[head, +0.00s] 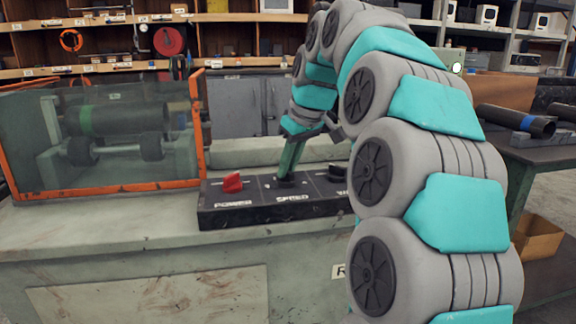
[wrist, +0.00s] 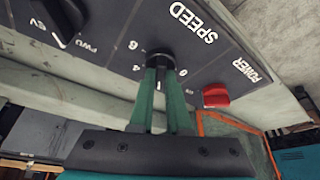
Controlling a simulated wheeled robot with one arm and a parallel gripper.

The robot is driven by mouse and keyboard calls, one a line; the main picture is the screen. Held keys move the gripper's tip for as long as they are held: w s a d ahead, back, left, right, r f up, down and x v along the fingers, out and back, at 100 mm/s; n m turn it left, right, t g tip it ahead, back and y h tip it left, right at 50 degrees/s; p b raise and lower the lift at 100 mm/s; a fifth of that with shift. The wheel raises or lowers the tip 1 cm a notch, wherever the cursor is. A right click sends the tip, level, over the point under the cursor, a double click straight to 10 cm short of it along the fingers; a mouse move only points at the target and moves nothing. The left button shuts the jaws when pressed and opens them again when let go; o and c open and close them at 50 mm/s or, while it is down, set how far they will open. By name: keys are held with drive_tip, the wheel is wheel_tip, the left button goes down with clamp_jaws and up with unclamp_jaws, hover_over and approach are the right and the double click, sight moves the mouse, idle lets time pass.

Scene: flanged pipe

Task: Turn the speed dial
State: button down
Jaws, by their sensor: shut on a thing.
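The speed dial (wrist: 160,56) is a black round knob on the dark control panel (head: 215,216). The word SPEED and numbers are printed around it in the wrist view. My gripper (wrist: 160,70) has its two green fingers closed on the dial from above. In the head view my gripper (head: 287,176) reaches down to the middle of the panel, and its fingers cover most of the dial. The dial's pointer is hidden, so its exact setting cannot be told.
A red power knob (head: 232,183) sits left of the dial, and a black knob (head: 340,173) sits right of it. An orange-framed guard (head: 200,130) encloses a pipe on rollers (head: 118,120) at the left. A table with dark pipes (head: 515,119) stands at the right.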

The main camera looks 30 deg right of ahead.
drive_tip(key=c, duration=0.9)
unclamp_jaws()
drive_tip(key=shift+v, duration=3.9)
